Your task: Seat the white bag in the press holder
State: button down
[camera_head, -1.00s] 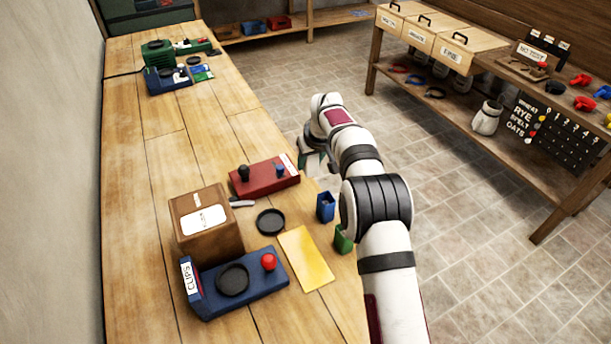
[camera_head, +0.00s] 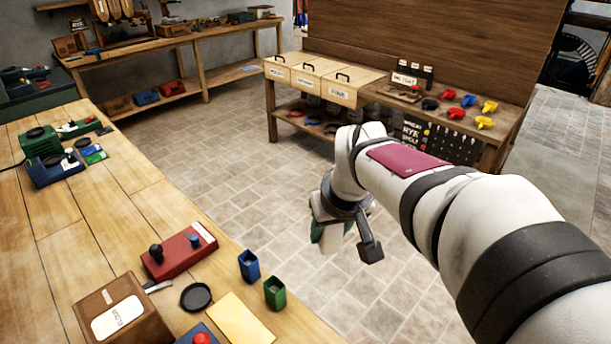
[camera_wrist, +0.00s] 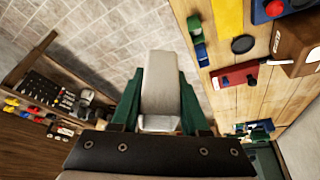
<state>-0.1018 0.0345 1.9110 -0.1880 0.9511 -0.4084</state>
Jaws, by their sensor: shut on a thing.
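My gripper (camera_wrist: 158,112) shows two green fingers closed on the sides of a pale white bag (camera_wrist: 160,85) in the wrist view. In the head view, my gripper (camera_head: 335,235) hangs over the floor, right of the bench, with a sliver of the bag visible and the rest hidden. No label marks the press holder. The bench carries a red unit with a black knob (camera_head: 180,253), a blue unit (camera_head: 55,169) and a green machine (camera_head: 42,144); I cannot tell which is the holder.
A wooden bench (camera_head: 85,235) runs along the left. Near its edge are a blue cup (camera_head: 249,266), a green cup (camera_head: 274,292), a black dish (camera_head: 196,297), a yellow sheet (camera_head: 240,322) and a brown box (camera_head: 122,315). A shelf table (camera_head: 375,93) with lidded bins stands behind.

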jog(key=s+a+f+n+g+y, duration=0.1)
jog(key=s+a+f+n, duration=0.3)
jog(key=a, duration=0.6)
jog(key=s+a+f+n+g+y, duration=0.1)
jog(key=s+a+f+n+g, duration=0.2)
jog(key=s+a+f+n, duration=0.2)
jog(key=s+a+f+n+g+y, duration=0.1)
jog(key=s+a+f+n, duration=0.3)
jog(key=a, duration=1.3)
jog(key=shift+s+f+n+g, duration=0.1)
jog(key=shift+f+n+g, duration=0.1)
jog(key=shift+f+n, duration=0.8)
jog(key=shift+s+f+n+g, duration=0.2)
jog(key=shift+f+n, duration=0.25)
jog(key=shift+n, duration=1)
jog(key=shift+s+f+n+g, duration=0.1)
jog(key=shift+f+n+g, duration=0.1)
jog(key=shift+f+n, duration=0.8)
jog(key=shift+n, duration=0.25)
jog(key=shift+w+d+f, duration=0.1)
jog(key=shift+f, duration=2.15)
jog(key=shift+f, duration=0.5)
jog(key=c, duration=0.7)
grip_release()
jog(key=v, duration=1.1)
jog(key=shift+d, duration=0.1)
